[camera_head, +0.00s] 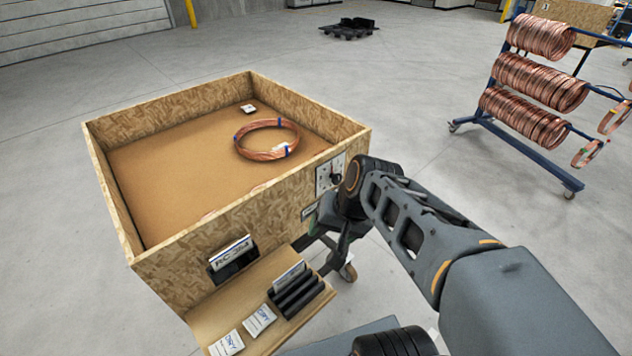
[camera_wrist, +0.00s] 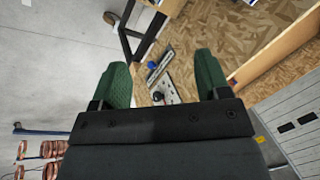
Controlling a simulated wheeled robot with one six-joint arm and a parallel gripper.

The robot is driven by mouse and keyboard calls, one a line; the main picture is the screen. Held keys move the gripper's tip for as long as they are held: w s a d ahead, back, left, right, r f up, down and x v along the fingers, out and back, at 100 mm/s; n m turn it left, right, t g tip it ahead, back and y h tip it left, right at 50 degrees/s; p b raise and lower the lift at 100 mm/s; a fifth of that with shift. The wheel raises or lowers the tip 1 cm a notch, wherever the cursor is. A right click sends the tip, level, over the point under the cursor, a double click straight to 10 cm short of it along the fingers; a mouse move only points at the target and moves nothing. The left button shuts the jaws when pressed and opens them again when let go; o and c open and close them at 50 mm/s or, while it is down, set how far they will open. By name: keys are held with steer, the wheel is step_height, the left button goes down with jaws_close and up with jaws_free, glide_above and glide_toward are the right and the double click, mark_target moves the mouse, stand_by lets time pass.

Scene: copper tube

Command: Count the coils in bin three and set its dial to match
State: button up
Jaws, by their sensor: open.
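A sliver of copper shows behind the front wall, mostly hidden. My open gripper (camera_head: 335,222) is beside that wall, partly hidden by my arm. In the wrist view its green fingers (camera_wrist: 163,80) are apart, with a metal plate (camera_wrist: 168,91) and dark knob seen between them.
A distant wooden bin (camera_head: 577,13) at the upper right bears a "3"; its inside is not visible. A blue rack (camera_head: 535,95) of copper coils stands at right. A ledge (camera_head: 205,318) with cards and a black holder (camera_head: 297,293) fronts the near bin.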

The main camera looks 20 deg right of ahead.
steer(key=w+f+m+y+b, duration=0.4)
steer(key=w+f+m, duration=0.1)
steer(key=f+m, duration=0.15)
steer(key=m+t+b, duration=0.9)
steer(key=m+t, duration=0.4)
steer(key=m, duration=0.5)
glide_toward(339, 179)
steer(key=shift+y, duration=0.4)
steer(key=p+x, duration=0.1)
steer(key=x, duration=1)
steer(key=shift+w+f, duration=0.1)
steer(key=shift+f, duration=0.1)
steer(key=shift+c, duration=0.3)
steer(key=c, duration=0.9)
steer(key=shift+o, duration=0.2)
steer(key=shift+d, duration=0.1)
steer(key=shift+m, duration=0.25)
